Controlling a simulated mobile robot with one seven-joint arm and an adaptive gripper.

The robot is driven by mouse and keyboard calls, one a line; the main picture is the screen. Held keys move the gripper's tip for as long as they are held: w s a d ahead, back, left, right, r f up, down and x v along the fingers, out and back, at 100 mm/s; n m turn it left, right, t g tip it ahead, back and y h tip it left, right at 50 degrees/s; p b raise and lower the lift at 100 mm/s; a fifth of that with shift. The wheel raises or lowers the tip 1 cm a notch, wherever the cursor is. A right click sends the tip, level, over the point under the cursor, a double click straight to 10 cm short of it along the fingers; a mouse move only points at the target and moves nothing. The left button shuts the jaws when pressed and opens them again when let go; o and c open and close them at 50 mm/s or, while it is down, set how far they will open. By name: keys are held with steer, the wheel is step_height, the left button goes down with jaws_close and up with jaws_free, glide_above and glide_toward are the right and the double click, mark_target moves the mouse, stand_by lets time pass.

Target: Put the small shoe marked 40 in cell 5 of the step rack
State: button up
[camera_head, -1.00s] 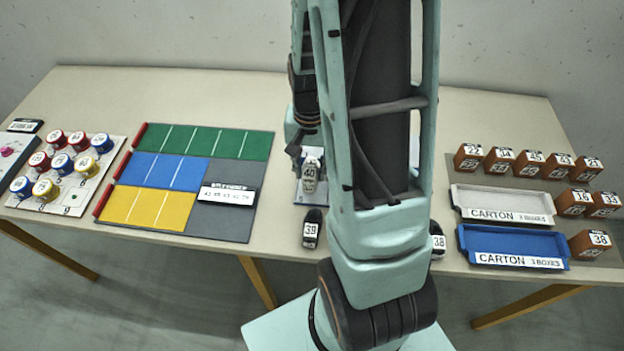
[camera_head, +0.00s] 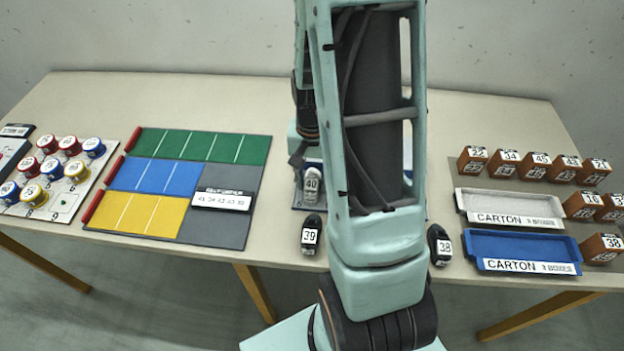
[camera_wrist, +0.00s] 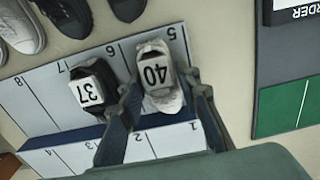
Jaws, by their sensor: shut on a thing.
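The small white shoe marked 40 (camera_wrist: 163,92) is between the two fingers of my gripper (camera_wrist: 162,84) in the wrist view. My gripper is shut on it. The shoe appears over cell 5 of the step rack (camera_wrist: 28,106); I cannot tell whether it touches the rack floor. The printed 5 shows just past its far end. A dark shoe marked 37 (camera_wrist: 88,92) is on the rack beside my finger, in cell 6 or 7. In the head view the shoe marked 40 (camera_head: 311,186) shows left of my arm, which hides most of the rack.
Shoes marked 39 (camera_head: 311,236) and 38 (camera_head: 439,246) stand near the table's front edge. A green, blue and yellow board (camera_head: 205,146) lies left. A white carton tray (camera_head: 505,203) and a blue one (camera_head: 515,243) lie right, near several brown boxes.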

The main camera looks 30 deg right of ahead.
mark_target(312, 178)
steer(key=o, duration=1.2)
steer(key=shift+c, duration=0.2)
step_height(312, 178, up, 12)
steer(key=p, duration=0.1)
steer(key=shift+r, duration=0.15)
